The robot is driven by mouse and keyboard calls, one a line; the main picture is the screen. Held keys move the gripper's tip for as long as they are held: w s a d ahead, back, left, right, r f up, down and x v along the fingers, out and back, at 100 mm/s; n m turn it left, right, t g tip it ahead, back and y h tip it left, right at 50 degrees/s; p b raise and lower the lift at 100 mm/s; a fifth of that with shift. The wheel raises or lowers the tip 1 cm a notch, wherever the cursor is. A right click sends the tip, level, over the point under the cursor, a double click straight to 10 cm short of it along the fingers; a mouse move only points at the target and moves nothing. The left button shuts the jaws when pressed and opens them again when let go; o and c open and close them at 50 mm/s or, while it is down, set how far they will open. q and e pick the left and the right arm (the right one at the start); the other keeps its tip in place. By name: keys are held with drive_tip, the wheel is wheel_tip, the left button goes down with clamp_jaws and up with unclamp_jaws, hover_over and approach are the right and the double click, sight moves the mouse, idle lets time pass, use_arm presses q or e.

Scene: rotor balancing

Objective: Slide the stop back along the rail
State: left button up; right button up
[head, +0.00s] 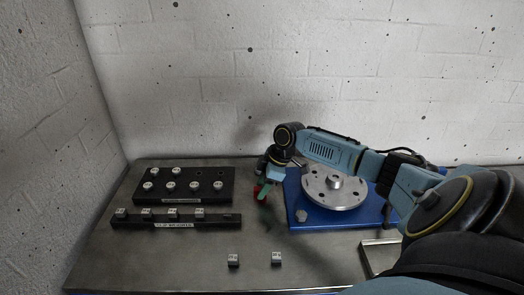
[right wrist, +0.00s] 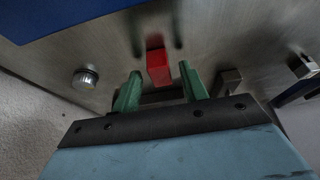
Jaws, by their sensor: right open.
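A red block (right wrist: 158,66), which looks like the stop, stands over the grey metal surface in the right wrist view. My right gripper (right wrist: 161,88) is open, its two green fingers apart, with the block lying between and just beyond the fingertips as seen from the wrist. I cannot tell whether they touch it. In the head view the right gripper (head: 264,193) points down just left of the blue base, with a little red showing beside its green fingers. The rail cannot be made out clearly; a dark piece shows between the fingers. My left gripper is not in view.
A round metal rotor (head: 335,188) sits on a blue base (head: 300,182). A black block (head: 222,180) and a black strip (head: 120,223) with small weights stand at left. Two small blocks (head: 234,259) (head: 276,258) lie in front. A tray (head: 367,262) is partly hidden by my arm.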

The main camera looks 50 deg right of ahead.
drive_tip(key=v, duration=1.2)
drive_tip(key=shift+r, duration=0.35)
drive_tip(key=shift+s+r+p, duration=0.1)
drive_tip(key=shift+p, duration=0.2)
